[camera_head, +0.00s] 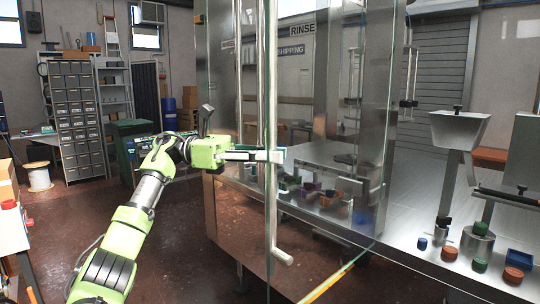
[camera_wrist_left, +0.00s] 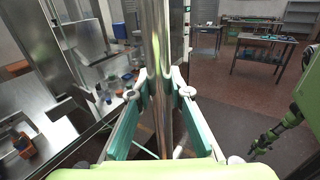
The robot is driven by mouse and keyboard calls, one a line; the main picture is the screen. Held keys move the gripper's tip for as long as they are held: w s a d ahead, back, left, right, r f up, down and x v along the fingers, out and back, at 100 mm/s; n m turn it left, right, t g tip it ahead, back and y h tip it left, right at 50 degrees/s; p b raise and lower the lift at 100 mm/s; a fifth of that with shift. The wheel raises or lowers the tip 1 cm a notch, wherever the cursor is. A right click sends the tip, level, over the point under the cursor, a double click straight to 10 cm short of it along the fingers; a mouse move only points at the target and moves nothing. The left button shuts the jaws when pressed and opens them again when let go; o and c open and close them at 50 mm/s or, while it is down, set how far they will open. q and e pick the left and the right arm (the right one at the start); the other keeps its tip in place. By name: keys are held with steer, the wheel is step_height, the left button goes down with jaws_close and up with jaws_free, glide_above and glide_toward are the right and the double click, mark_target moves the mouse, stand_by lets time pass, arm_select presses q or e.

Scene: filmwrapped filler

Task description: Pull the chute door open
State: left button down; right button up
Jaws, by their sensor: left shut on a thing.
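The chute door is a tall clear glass panel (camera_head: 325,235) with a yellow-orange strip along its slanting bottom edge. A long vertical metal bar handle (camera_head: 271,80) runs along its near side; the handle also fills the middle of the left wrist view (camera_wrist_left: 158,50). My left gripper (camera_head: 274,156) is shut on the handle at about mid-height. In the left wrist view its teal finger pads (camera_wrist_left: 161,95) lie on both sides of the bar. A green arm with a dark end (camera_wrist_left: 265,140) shows at the right there, perhaps my right one; its jaws are unclear.
A steel counter (camera_head: 410,215) stands behind the glass, with colored bins (camera_head: 330,198) and small pots. A steel hopper (camera_head: 459,130) stands at the right. A drawer cabinet (camera_head: 76,110) and a white spool (camera_head: 38,177) stand back left. The brown floor at left is mostly clear.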

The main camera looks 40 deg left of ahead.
arm_select(q)
steer(key=shift+f, duration=0.1)
steer(key=c, duration=1.8)
jaws_free()
steer(key=shift+s, duration=0.1)
steer(key=shift+c, duration=0.2)
steer(key=shift+a, duration=0.15)
steer(key=v, duration=1.1)
steer(key=shift+s+a, duration=0.2)
steer(key=shift+a, duration=0.15)
